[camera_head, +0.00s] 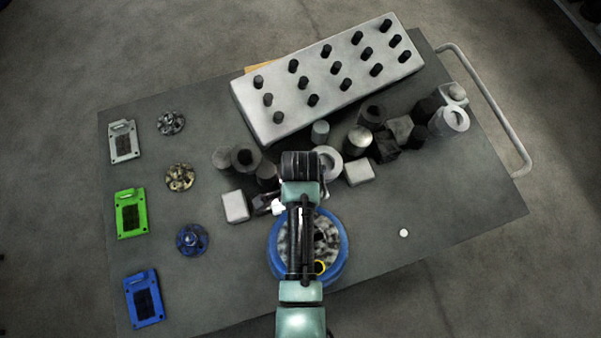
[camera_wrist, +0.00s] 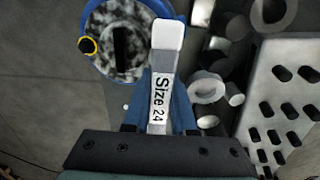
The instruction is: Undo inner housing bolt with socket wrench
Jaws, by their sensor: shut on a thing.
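The round housing (camera_head: 342,258) has a blue rim and a mottled grey inside. It sits on the table, partly hidden under my arm. A yellow ring with a dark centre (camera_head: 319,267) shows at its edge, also in the wrist view (camera_wrist: 88,46); I cannot tell whether it is the inner bolt. In the wrist view the housing (camera_wrist: 120,66) is at upper left, with a dark slot in it. My gripper (camera_wrist: 160,112) is shut on a pale wrench marked "Size 24" (camera_wrist: 164,70). The wrench's far end overlaps the housing's right edge; contact is unclear.
A pale rack with several black pegs (camera_head: 292,116) stands at the back. Grey cylinders and blocks (camera_head: 360,172) crowd the middle. Plates (camera_head: 131,214) and round parts (camera_head: 180,177) line the left. A small white disc (camera_head: 403,233) lies right; the table around it is clear.

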